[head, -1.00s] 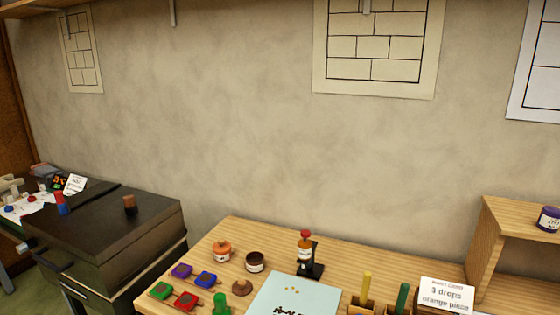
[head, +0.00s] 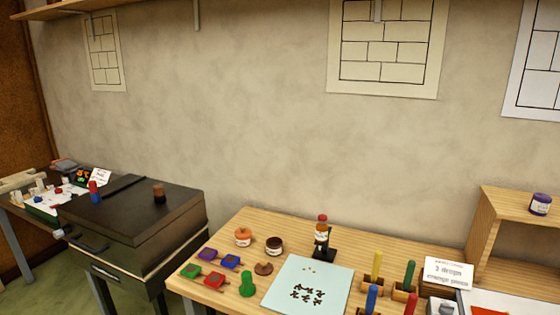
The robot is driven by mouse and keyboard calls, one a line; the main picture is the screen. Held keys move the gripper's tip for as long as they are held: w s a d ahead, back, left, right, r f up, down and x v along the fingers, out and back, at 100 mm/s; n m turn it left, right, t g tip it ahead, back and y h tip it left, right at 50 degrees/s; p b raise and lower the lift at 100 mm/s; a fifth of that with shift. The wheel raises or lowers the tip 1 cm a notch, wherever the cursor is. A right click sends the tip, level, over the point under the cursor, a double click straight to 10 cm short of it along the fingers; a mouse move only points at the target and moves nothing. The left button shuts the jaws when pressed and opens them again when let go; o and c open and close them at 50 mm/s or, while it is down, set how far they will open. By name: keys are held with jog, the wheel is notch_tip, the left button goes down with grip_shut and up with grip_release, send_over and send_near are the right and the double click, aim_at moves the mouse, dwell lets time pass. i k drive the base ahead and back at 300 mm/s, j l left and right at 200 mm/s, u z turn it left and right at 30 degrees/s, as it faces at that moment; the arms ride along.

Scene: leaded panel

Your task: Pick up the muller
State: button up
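No label marks the muller. A green upright piece with a narrower top (head: 247,284) stands on the wooden table left of a pale blue slab (head: 335,279), and its shape could be that of a muller. A small brown piece with a knob (head: 263,268) sits just behind it, and I cannot tell for sure which is the muller. The slab carries dark grains and a few yellowish specks. My gripper is not in view.
Coloured blocks (head: 230,262) lie at the table's left. Two jars (head: 243,237) and a dropper bottle (head: 322,235) stand behind. Coloured sticks in wooden holders (head: 404,292) and a sign (head: 448,272) are at right.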

aim_at(247, 288)
jog(key=k+j, duration=0.1)
jog(key=i+j, duration=0.25)
jog(key=i, duration=0.2)
jog(key=i+j, duration=0.3)
jog(key=i+j+z, duration=0.1)
jog(key=i+j, duration=0.15)
jog(key=i, duration=0.3)
